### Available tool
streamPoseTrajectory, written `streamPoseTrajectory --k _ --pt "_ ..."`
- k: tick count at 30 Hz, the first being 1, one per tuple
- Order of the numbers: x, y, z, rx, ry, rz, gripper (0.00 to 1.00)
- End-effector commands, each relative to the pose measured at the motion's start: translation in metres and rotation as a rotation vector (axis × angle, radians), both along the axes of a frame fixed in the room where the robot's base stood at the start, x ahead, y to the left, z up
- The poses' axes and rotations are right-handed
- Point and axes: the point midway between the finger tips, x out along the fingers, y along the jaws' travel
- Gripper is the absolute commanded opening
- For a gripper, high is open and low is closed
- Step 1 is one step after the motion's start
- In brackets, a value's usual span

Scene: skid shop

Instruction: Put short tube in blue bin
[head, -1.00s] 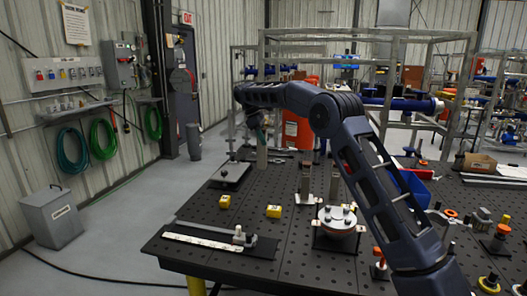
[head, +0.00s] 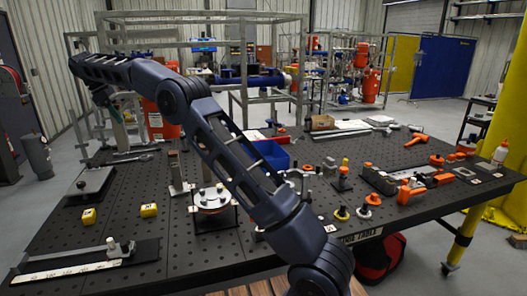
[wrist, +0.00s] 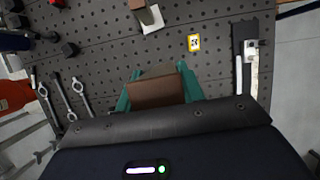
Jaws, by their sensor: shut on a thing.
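My gripper (head: 114,116) is at the far left end of my arm, above the back left of the black perforated table. The held tube also shows below the fingers in the head view (head: 121,134), small and partly hidden. The blue bin (head: 274,156) stands on the table right of the gripper, partly hidden behind my forearm.
A round flanged fixture (head: 214,198) and upright metal pieces (head: 178,172) stand between gripper and bin. Wrenches (wrist: 72,90) lie left in the wrist view.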

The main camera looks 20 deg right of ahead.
Motion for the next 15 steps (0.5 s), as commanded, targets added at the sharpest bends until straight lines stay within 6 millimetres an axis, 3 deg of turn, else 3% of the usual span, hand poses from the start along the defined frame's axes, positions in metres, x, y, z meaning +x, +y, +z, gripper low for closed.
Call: streamPoseTrajectory --k 8,11,15 --pt "0.031 -0.045 0.002 0.007 -0.002 -0.008 0.00" --pt "0.046 -0.068 0.002 0.010 -0.002 -0.011 0.00" --pt "0.071 -0.113 0.002 0.013 -0.003 -0.015 0.00"
